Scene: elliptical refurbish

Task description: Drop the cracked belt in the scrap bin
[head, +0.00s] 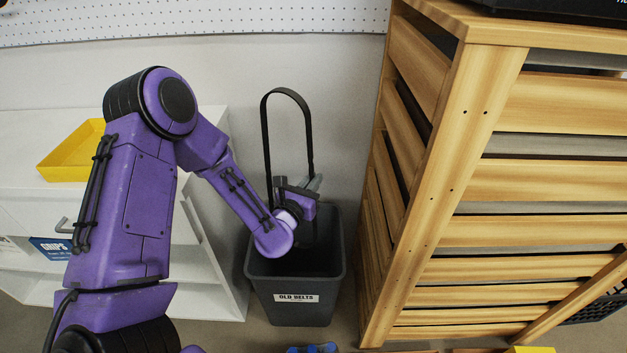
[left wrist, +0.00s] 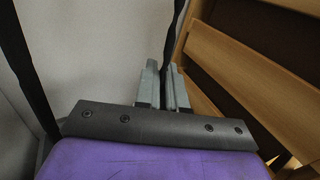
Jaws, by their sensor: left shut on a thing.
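The cracked belt (head: 264,135) is a thin black loop standing upright in the head view, in front of the white wall. My left gripper (head: 314,184) is shut on one strand of it, above the scrap bin. The gripper also shows in the left wrist view (left wrist: 166,88), with the black belt strand (left wrist: 177,38) between its grey fingers. The scrap bin (head: 338,270) is dark grey, open at the top and labelled "OLD BELTS". My right gripper is not in view.
A wooden slatted cabinet (head: 440,190) stands close to the right of the bin. White shelving (head: 215,265) stands to the left, with a yellow tray (head: 72,155) on it. A pegboard (head: 200,20) is on the wall behind.

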